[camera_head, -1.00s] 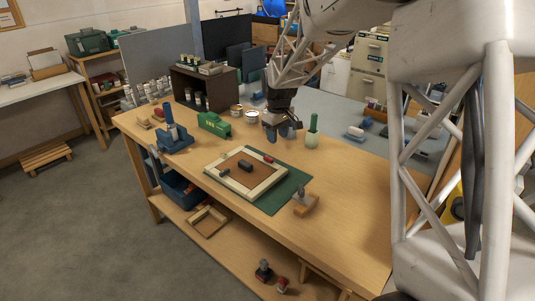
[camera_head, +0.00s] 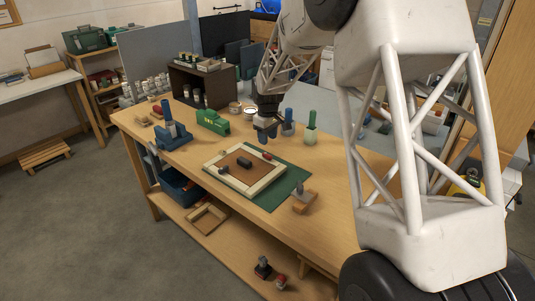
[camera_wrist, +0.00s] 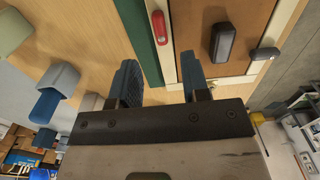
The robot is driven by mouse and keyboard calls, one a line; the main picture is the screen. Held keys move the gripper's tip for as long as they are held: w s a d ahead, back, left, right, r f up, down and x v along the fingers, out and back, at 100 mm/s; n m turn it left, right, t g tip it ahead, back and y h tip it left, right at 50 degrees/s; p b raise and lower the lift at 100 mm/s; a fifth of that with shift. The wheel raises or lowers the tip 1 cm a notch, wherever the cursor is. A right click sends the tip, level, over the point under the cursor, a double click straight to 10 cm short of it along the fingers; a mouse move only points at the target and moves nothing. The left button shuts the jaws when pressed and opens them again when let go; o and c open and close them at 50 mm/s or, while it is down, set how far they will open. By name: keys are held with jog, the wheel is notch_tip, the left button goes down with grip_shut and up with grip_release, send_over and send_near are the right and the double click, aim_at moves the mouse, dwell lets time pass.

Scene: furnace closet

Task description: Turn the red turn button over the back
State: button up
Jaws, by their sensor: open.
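A picture frame (camera_head: 218,179) with a cream border and a brown back (camera_head: 236,158) lies on a green mat (camera_head: 285,187). The red turn button (camera_head: 267,156) is on the frame's far rail. In the wrist view the red turn button (camera_wrist: 159,27) lies lengthwise along the rail, beside the brown back. A dark block (camera_wrist: 222,41) sits on the back, and a grey turn button (camera_wrist: 265,53) is at another rail. My gripper (camera_head: 267,136) is above the table just beyond the red button, apart from it. Its blue fingers (camera_wrist: 160,82) are spread and empty.
A green-handled tool in a holder (camera_head: 310,133) and a blue-handled one (camera_head: 288,124) stand right of my gripper. A green box (camera_head: 212,122) and a blue vise-like tool (camera_head: 173,135) are to the left. A wooden block with a metal fitting (camera_head: 304,201) sits at the mat's right. The near-right tabletop is clear.

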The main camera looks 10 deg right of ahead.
aim_at(267, 154)
jog(key=shift+f, duration=3.85)
grip_shut()
